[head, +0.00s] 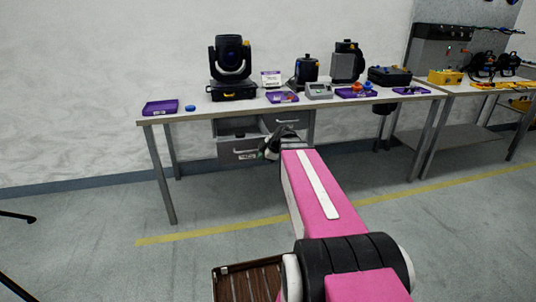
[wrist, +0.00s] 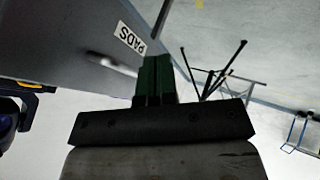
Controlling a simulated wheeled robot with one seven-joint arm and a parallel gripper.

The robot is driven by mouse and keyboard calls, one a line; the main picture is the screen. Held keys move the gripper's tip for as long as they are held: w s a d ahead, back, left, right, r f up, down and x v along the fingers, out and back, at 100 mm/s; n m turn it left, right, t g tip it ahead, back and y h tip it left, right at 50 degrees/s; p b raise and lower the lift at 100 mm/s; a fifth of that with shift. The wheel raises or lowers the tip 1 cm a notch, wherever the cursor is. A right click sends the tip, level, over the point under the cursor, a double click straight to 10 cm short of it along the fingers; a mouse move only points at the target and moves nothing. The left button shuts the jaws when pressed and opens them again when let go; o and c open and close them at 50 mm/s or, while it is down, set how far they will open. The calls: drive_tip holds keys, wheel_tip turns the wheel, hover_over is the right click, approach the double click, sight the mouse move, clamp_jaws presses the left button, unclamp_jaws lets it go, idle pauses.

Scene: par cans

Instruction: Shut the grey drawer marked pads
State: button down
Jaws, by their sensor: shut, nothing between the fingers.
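The grey drawer marked pads (head: 236,150) is under the long table, left of my gripper in the head view. It stands pulled out, with its open top showing and a pale handle on its front. In the wrist view its grey face (wrist: 75,45) fills the upper left, with the PADS label upside down. My gripper (head: 268,149) is beside the drawer's right end in the head view. In the wrist view its green fingers (wrist: 154,80) are together and empty, close to the labelled face. I cannot tell whether they touch it.
Another grey drawer front (head: 286,121) with a handle is just above and right. The table (head: 165,118) over the drawers carries stage lights, purple trays and a black case (head: 232,92). A table leg (head: 162,175) stands left.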

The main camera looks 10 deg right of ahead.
drive_tip(key=shift+w+r, duration=0.2)
drive_tip(key=shift+w, duration=0.6)
drive_tip(key=shift+w+r, duration=0.15)
drive_tip(key=shift+w, duration=0.65)
drive_tip(key=w, duration=2.8)
drive_tip(key=shift+w, duration=0.15)
